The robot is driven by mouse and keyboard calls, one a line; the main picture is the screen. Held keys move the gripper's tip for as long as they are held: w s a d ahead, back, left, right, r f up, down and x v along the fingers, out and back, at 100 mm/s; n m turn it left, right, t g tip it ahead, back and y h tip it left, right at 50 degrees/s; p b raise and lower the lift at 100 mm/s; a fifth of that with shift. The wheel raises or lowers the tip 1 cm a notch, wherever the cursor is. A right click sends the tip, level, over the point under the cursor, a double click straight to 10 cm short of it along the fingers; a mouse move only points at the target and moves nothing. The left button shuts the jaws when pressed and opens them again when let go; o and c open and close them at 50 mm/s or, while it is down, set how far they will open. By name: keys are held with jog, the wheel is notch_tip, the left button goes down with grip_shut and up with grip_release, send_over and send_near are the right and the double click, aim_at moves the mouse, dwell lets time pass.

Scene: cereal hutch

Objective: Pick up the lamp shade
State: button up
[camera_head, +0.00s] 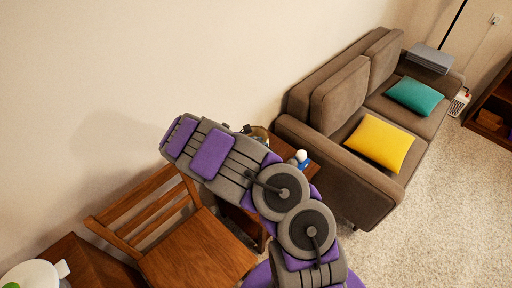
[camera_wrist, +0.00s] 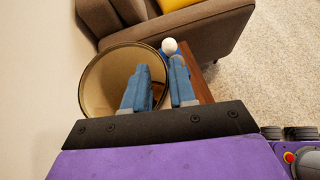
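The lamp shade (camera_wrist: 98,78) shows in the wrist view as a wide round beige shell with a dark rim, its open end facing the camera. My gripper (camera_wrist: 160,66) has two blue fingers, apart with a gap between them. The left finger overlaps the shade's opening and the right finger is just outside its right rim, so that rim shows between them. I cannot tell how deep the fingers reach or whether they touch it. In the head view, only a small part of the shade (camera_head: 260,132) shows behind my arm, which hides the gripper.
A wooden side table (camera_head: 283,149) holds a small white-topped blue object (camera_head: 302,157), close to the right finger in the wrist view. A brown sofa (camera_head: 340,98) stands to the right, a wooden chair (camera_head: 195,250) at lower left. The wall is behind; carpet (camera_head: 450,190) is clear at right.

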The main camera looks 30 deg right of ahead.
jog(key=shift+a, duration=0.2)
jog(key=shift+c, duration=1.4)
jog(key=shift+a+r, duration=0.1)
jog(key=shift+a, duration=0.15)
grip_shut()
jog(key=shift+a, duration=0.35)
jog(key=shift+d, duration=0.1)
jog(key=shift+s+d+r, duration=0.1)
jog(key=shift+d, duration=0.1)
